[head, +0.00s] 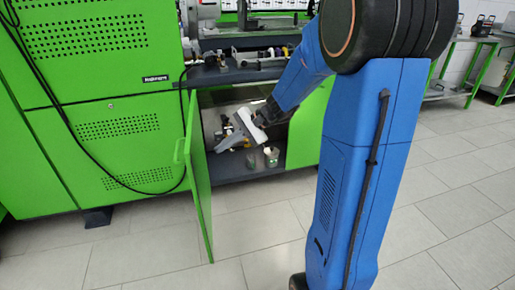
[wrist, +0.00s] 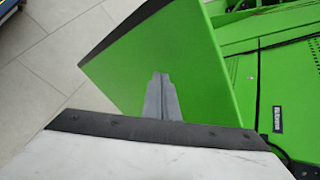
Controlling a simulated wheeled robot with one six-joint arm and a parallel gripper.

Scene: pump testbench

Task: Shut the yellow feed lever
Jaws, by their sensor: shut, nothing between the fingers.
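My gripper (head: 224,144) is at the opening of the green cabinet's lower compartment, close to the inside of its open door. In the wrist view my gripper (wrist: 161,82) has its two grey fingers together, with nothing between them. The fingers point at a green panel, which looks like the open door (wrist: 190,75). In the head view my arm and hand cover part of the compartment.
The open green door (head: 199,190) stands out into the room on the left of the compartment. Small containers (head: 271,155) stand on the dark compartment floor (head: 240,170). A dark worktop with fittings (head: 262,56) lies above. A black cable hangs on the left cabinet. Tiled floor is clear in front.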

